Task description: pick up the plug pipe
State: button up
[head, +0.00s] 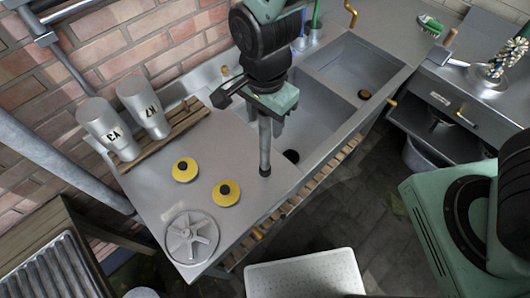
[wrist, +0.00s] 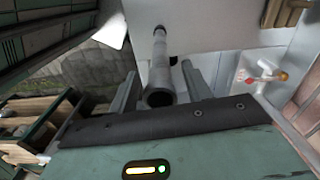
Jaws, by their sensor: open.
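The plug pipe (head: 265,152) is a slim grey metal tube, standing about upright at the left edge of the near sink basin. In the head view its top is hidden by my gripper (head: 267,121). In the wrist view the pipe (wrist: 160,62) shows its open round end close to the camera and runs away from it. My gripper (wrist: 159,78) is open, with one finger on each side of the pipe. A gap shows beside the pipe at each finger, so the fingers look apart from it.
Two yellow discs with black knobs (head: 185,170) and a grey spoked wheel (head: 192,238) lie on the metal counter (head: 150,200). Two metal churns (head: 143,105) stand on a wooden rack at the brick wall. Sink basins (head: 350,75) lie to the right.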

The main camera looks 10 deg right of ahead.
jog(key=shift+f, duration=0.45)
grip_shut()
